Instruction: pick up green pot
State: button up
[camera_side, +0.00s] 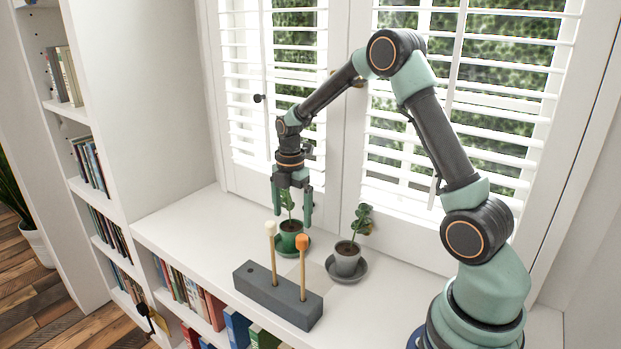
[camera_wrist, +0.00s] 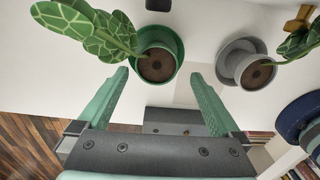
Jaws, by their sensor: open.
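The green pot (camera_side: 290,240) holds a leafy plant and stands upright on a green saucer on the white sill, near the window. In the wrist view the green pot (camera_wrist: 158,66) shows at top centre, just beyond the fingertips, with its patterned leaves reaching to the upper left. My gripper (camera_side: 291,222) points down above and around the plant, with its two green fingers apart. In the wrist view my gripper (camera_wrist: 160,75) is open and empty, and the fingers do not appear to touch the pot.
A grey pot (camera_side: 347,259) with a plant stands on a grey saucer to the right. A dark grey block (camera_side: 262,295) in front holds two upright sticks, one white-tipped (camera_side: 270,229) and one orange-tipped (camera_side: 302,243). Window shutters (camera_side: 459,100) rise behind. The sill (camera_side: 180,228) is clear at left.

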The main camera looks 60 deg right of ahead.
aim_at(291, 228)
jog(key=shift+w+d+f, duration=0.1)
jog(key=shift+f, duration=1.3)
jog(key=shift+w+f, duration=0.1)
jog(key=shift+f, duration=1.25)
jog(key=shift+c, duration=0.3)
jog(key=shift+r, duration=0.1)
grip_shut()
